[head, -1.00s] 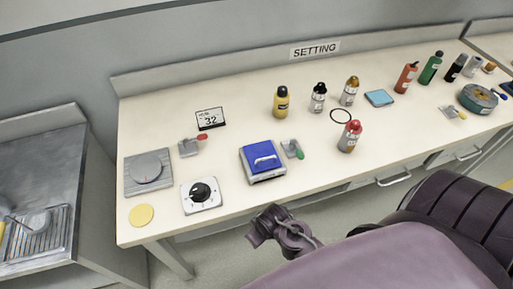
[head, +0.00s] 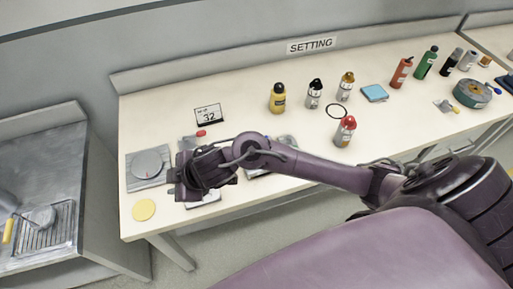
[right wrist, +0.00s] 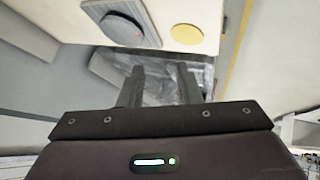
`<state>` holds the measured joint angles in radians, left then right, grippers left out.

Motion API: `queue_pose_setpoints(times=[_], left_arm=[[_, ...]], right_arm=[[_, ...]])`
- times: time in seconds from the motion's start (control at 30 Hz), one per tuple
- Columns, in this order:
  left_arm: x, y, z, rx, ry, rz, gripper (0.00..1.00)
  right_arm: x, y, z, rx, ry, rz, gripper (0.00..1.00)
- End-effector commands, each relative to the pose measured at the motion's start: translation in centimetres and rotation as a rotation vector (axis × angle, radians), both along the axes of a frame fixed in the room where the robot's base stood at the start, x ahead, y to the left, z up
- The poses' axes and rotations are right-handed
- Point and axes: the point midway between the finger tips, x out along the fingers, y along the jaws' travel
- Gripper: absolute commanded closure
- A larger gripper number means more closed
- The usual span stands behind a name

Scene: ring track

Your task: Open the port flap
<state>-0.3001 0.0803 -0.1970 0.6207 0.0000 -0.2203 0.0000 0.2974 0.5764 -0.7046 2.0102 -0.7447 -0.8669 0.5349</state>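The port box with its blue flap and pale handle is almost wholly hidden behind my right arm in the head view; only a grey sliver (head: 257,174) shows under the arm, so I cannot see the flap. My right gripper (head: 176,183) hangs over the table's left part, left of the box, near the grey round-dial plate. In the right wrist view its two dark fingers (right wrist: 162,84) stand apart with nothing between them. My left gripper is not in view.
The grey dial plate (head: 149,165) and a yellow disc (head: 144,210) lie at the table's left end. A display (head: 208,116) reads 32. Bottles, including a yellow one (head: 278,98) and a red-capped one (head: 345,131), stand right of the arm. A black ring (head: 336,111) lies flat.

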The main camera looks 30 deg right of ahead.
Motion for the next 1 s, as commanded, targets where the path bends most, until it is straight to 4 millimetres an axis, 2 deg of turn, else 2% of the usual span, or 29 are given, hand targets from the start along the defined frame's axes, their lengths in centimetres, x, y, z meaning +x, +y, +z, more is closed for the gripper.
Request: queue_pose_setpoints(times=[0.03, 0.13, 0.2, 0.4, 0.5, 0.6, 0.67, 0.83, 1.0], left_arm=[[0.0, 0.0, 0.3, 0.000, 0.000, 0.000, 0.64], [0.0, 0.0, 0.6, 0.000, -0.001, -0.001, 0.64], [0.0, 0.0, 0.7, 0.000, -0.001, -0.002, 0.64], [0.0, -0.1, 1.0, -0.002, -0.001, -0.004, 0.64], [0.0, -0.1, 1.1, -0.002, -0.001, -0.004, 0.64], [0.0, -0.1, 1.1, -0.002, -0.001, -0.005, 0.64], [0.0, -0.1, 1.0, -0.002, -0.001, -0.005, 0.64], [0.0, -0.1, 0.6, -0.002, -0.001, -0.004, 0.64], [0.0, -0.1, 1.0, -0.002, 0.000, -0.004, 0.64]], right_arm=[[0.5, -1.1, 0.4, -0.064, -0.010, 0.068, 0.69], [0.4, -4.5, -0.2, -0.188, 0.037, 0.164, 0.69], [0.4, -8.1, -0.4, -0.280, 0.092, 0.189, 0.69], [-0.1, -18.5, 0.5, -0.477, 0.267, 0.132, 0.69], [-0.7, -21.7, 1.2, -0.526, 0.329, 0.090, 0.69], [-1.0, -23.4, 1.5, -0.550, 0.362, 0.064, 0.69], [-1.1, -23.8, 1.1, -0.554, 0.371, 0.058, 0.69], [-0.7, -24.0, -1.3, -0.555, 0.377, 0.058, 0.69], [-0.2, -24.0, -3.8, -0.556, 0.374, 0.059, 0.69]])
